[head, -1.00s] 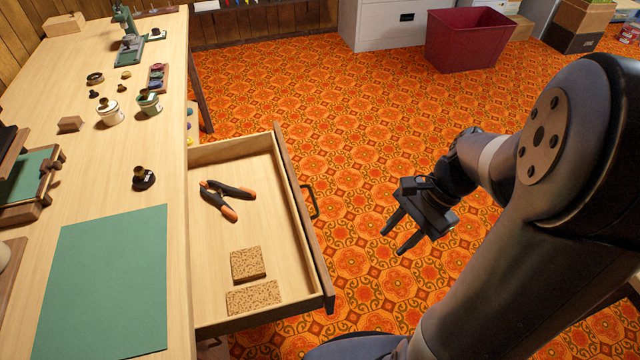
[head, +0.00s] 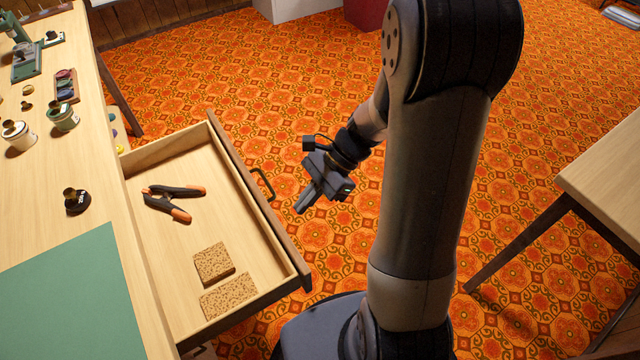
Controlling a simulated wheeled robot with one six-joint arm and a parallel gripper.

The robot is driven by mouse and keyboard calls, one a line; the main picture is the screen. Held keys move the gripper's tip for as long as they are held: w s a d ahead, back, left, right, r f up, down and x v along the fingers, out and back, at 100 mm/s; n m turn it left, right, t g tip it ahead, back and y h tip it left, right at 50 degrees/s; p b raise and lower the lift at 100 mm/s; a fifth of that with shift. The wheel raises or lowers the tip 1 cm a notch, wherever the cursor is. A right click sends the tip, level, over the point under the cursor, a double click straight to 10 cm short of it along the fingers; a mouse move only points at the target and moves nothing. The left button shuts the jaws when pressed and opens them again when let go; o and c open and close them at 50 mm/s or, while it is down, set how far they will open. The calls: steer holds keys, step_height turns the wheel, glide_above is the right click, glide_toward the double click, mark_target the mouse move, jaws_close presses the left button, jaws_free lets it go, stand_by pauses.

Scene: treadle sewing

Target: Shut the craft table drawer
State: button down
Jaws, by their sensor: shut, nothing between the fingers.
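The craft table drawer (head: 160,243) stands pulled out from the wooden craft table (head: 80,214), open to the right. Its dark front panel (head: 235,172) carries a black handle (head: 264,185) on the outer face. Inside lie an orange-tipped black clamp (head: 172,198) and two cork blocks, one (head: 213,263) behind the other (head: 228,296). My gripper (head: 303,205) is shut and empty. It hangs over the floor to the right of the drawer front, apart from the handle in the picture, with its fingers pointing down and left.
Another wooden table (head: 606,180) stands at the right. Patterned floor (head: 280,80) is clear beyond the drawer.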

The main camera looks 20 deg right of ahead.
steer(key=shift+s+a+r, duration=0.1)
steer(key=shift+s+a, duration=0.2)
steer(key=shift+a, duration=0.6)
steer(key=shift+s+a+r, duration=0.1)
steer(key=shift+s+a, duration=0.15)
steer(key=shift+a, duration=0.65)
steer(key=s+a, duration=0.2)
steer(key=a, duration=0.6)
steer(key=s+a+p, duration=0.1)
steer(key=s+a, duration=0.1)
steer(key=a, duration=0.7)
steer(key=s+a, duration=0.3)
steer(key=a, duration=0.5)
steer(key=shift+s+a, duration=0.1)
steer(key=shift+a, duration=0.1)
steer(key=shift+d, duration=0.1)
